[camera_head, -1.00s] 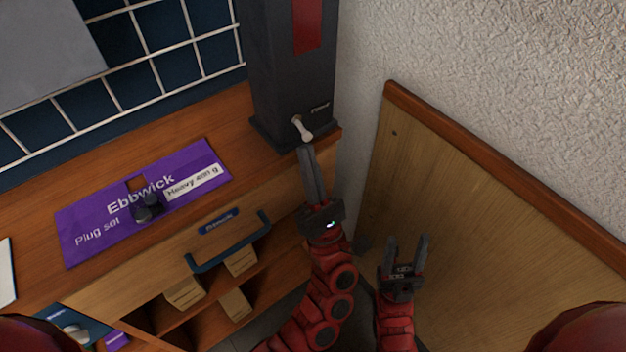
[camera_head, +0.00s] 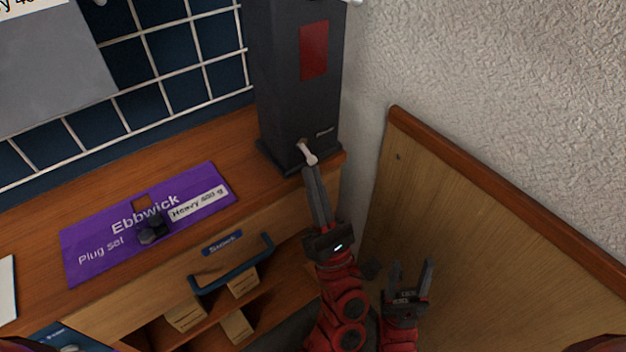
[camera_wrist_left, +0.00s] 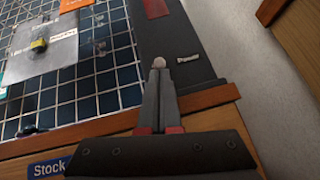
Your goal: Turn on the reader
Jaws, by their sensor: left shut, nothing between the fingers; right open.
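The reader is a tall dark grey box (camera_head: 290,95) with a red panel, standing at the right end of the wooden bench. A pale toggle switch (camera_head: 306,151) sticks out low on its front, beside a small label that seems to read "Power". My left gripper (camera_head: 311,168) is shut and empty, its tips right at the switch's lower end; I cannot tell if they touch. In the left wrist view the switch's rounded tip (camera_wrist_left: 159,62) shows just beyond the closed fingers (camera_wrist_left: 159,75). My right gripper (camera_head: 412,274) is open and empty, low by the wooden panel.
A purple "Ebbwick Plug set" mat (camera_head: 95,245) with a dark plug (camera_head: 152,229) lies on the bench. A blue drawer handle (camera_head: 232,272) juts from the front. A wooden panel (camera_head: 480,230) and a white wall (camera_head: 480,80) bound the right side.

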